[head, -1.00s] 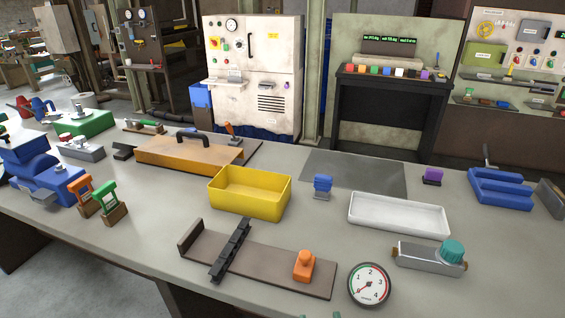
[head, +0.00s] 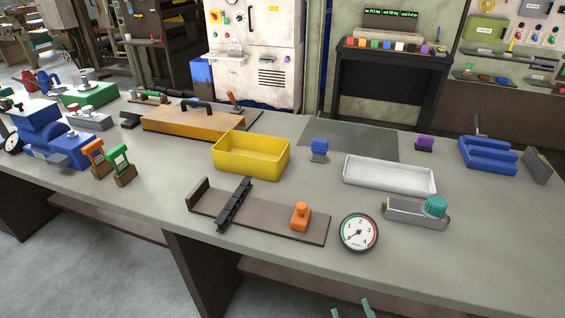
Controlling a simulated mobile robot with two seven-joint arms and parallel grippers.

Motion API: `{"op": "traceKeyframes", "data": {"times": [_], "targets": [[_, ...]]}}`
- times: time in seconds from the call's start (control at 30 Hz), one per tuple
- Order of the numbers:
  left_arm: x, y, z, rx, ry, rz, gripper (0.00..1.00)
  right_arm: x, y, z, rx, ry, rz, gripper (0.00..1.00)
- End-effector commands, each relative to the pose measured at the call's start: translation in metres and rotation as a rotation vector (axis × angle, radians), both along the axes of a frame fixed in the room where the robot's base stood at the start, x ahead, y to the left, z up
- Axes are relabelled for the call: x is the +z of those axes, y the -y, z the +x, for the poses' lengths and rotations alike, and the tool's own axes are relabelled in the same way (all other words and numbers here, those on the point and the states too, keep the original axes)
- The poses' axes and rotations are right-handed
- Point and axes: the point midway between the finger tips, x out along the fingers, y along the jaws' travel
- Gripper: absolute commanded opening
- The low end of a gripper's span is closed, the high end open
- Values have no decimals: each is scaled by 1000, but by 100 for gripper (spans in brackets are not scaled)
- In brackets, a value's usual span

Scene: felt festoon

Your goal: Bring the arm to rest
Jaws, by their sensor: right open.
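My right gripper (head: 352,308) shows only as two green fingertips at the bottom edge of the head view. They stand apart with nothing seen between them, in front of the bench's front edge. The rest of my right arm is out of the picture. My left gripper is not in view.
The grey workbench (head: 480,262) crosses the view. Nearest its front edge are a round gauge (head: 359,232), a brown plate (head: 265,220) with an orange-knobbed piece, and a metal block (head: 410,213) with a teal knob. A yellow bin (head: 250,157) and white tray (head: 388,178) stand behind.

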Motion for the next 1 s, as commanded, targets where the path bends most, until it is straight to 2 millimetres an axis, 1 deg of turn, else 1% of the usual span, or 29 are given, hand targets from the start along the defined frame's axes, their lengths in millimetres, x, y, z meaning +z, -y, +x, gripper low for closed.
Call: {"op": "traceKeyframes", "data": {"times": [0.03,0.17,0.2,0.33,0.47,0.57,0.67,0.8,0.87,0.9,1.0], "targets": [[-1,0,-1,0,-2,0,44,-4,8,-1,9,1,-34,44],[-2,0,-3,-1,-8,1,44,-12,26,-3,30,0,-111,44],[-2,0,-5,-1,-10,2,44,-22,27,-7,20,-49,-36,44],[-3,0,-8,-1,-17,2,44,-47,38,-15,-11,-177,155,44],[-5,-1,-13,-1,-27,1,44,-75,51,-28,-64,-314,371,44],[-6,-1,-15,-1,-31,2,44,-99,62,-41,-131,-428,570,44],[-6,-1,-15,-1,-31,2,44,-127,77,-62,-238,-558,822,44],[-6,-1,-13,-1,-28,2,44,-164,100,-98,-453,-718,1228,44],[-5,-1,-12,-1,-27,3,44,-177,110,-115,-562,-766,1404,44],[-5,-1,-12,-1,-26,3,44,-185,117,-126,-639,-789,1520,44],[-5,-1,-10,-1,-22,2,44,-201,133,-153,-834,-818,1795,44]]}}
